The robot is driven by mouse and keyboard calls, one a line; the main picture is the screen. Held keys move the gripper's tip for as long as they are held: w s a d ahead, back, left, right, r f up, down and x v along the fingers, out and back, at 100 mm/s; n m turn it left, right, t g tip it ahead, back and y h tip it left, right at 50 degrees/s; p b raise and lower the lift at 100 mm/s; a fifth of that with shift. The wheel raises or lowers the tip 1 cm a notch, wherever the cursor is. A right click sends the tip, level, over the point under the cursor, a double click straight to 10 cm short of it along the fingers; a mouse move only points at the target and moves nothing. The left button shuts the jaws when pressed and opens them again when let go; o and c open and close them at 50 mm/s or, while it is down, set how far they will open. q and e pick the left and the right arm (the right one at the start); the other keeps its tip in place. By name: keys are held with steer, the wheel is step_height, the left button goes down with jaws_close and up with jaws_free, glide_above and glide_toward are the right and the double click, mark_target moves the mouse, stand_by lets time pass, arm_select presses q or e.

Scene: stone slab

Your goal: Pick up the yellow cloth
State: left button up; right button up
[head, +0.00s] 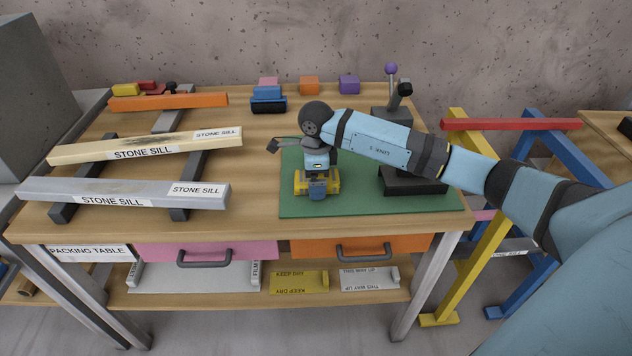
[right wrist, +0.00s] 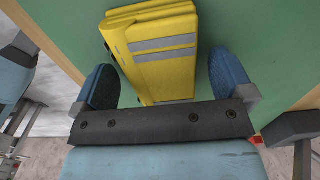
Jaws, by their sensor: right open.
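The yellow cloth (head: 333,184) lies folded on a green mat (head: 430,205) on the packing table. In the right wrist view the cloth (right wrist: 160,38) shows grey stripes and layered folds at its left edge. My right gripper (head: 318,190) points down over the cloth and hides its middle in the head view. In the right wrist view my right gripper (right wrist: 162,78) is open, with one blue finger on each side of the cloth's near end and green mat showing in the gaps. I cannot tell whether the fingertips touch the mat. My left gripper is not in view.
A black stand (head: 413,182) stands on the mat, right of the cloth, behind my forearm. Stone sills (head: 130,193) lie on dark bars at the left. A blue-and-black block (head: 268,100) and small coloured blocks (head: 309,86) sit at the back.

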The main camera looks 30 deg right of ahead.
steer(key=shift+f, duration=0.3)
steer(key=c, duration=1)
steer(key=shift+r, duration=0.2)
step_height(320, 180, up, 20)
steer(key=shift+f+p, duration=0.1)
steer(key=shift+p, duration=0.6)
